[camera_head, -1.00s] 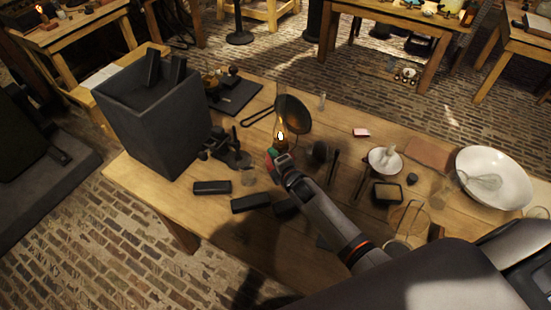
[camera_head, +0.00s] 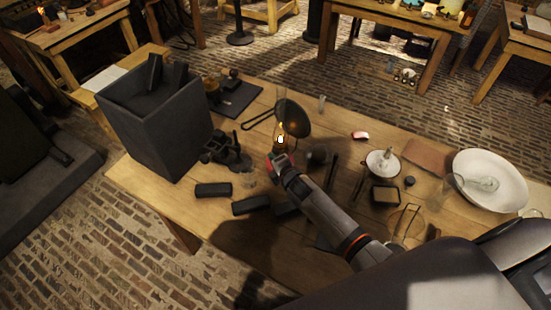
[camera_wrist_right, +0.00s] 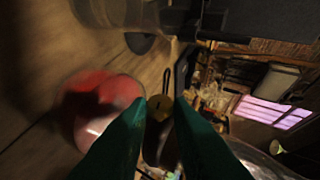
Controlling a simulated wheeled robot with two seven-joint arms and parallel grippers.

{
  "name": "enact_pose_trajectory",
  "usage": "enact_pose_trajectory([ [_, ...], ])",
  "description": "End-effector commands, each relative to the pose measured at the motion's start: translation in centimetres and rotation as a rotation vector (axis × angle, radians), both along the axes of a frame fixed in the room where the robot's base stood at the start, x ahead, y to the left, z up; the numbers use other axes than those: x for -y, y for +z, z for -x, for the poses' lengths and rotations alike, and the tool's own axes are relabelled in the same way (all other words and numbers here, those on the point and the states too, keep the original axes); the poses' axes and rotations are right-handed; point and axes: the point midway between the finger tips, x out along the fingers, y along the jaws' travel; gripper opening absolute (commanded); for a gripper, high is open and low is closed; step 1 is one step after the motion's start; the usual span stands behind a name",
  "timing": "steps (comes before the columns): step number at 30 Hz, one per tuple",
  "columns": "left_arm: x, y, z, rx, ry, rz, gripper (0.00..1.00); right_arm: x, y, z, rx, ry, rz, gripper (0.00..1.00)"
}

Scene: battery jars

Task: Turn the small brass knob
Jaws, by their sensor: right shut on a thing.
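The small brass knob (camera_wrist_right: 160,106) shows between the green fingertips of my right gripper (camera_wrist_right: 161,103) in the right wrist view. The fingers are shut on it from both sides. A red rounded body (camera_wrist_right: 105,112), likely the lamp's base, lies just left of the knob. In the head view the lit lamp's flame (camera_head: 281,139) stands just beyond my right gripper (camera_head: 275,160), which hides most of the lamp's lower part. My left gripper is not in view.
A tall dark box (camera_head: 155,125) stands at the table's left end. A dark round pan (camera_head: 293,118) is behind the lamp. Dark blocks (camera_head: 213,190) lie left of my arm. A white bowl (camera_head: 489,180) and small dish (camera_head: 382,162) are to the right.

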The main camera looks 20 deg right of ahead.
Motion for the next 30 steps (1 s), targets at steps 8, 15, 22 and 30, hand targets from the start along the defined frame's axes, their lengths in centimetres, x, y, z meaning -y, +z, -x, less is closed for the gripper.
enact_pose_trajectory([
  [8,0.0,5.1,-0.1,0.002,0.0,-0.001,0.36,0.0,1.5,-0.5,-0.203,0.0,0.105,0.0],
  [15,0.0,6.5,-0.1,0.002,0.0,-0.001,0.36,-0.3,1.4,-1.0,-0.407,-0.001,0.204,0.0],
  [22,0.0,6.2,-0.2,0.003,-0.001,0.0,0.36,-0.6,1.4,-1.5,-0.604,-0.001,0.298,0.0],
  [30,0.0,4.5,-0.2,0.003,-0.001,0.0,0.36,-0.9,1.2,-2.1,-0.825,-0.001,0.403,0.0],
])
